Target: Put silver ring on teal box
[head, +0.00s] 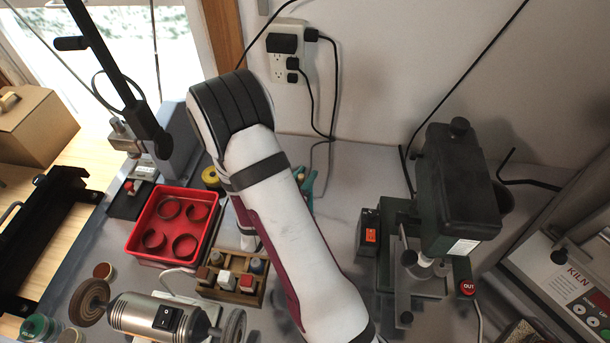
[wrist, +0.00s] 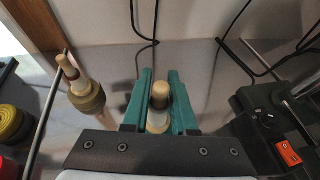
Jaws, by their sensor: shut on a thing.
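My gripper (wrist: 160,82) shows in the wrist view as two teal fingers. They are close together on a small upright cylinder with a tan top (wrist: 160,88) and a darker middle. In the head view my gripper is mostly hidden behind my arm; only a bit of its teal fingers shows near the wall. I cannot make out a silver ring or a teal box in either view. Several round ring shapes (head: 155,240) lie in the red tray (head: 136,247) in the head view, but they look red or dark, not silver.
A wooden rack (head: 206,290) with small blocks stands right of the tray. A bench grinder (head: 160,316) is in front. A dark green machine (head: 452,190) and a black box with an orange label (wrist: 268,120) stand to the right. A brown-green tool (wrist: 88,97) stands left of my gripper.

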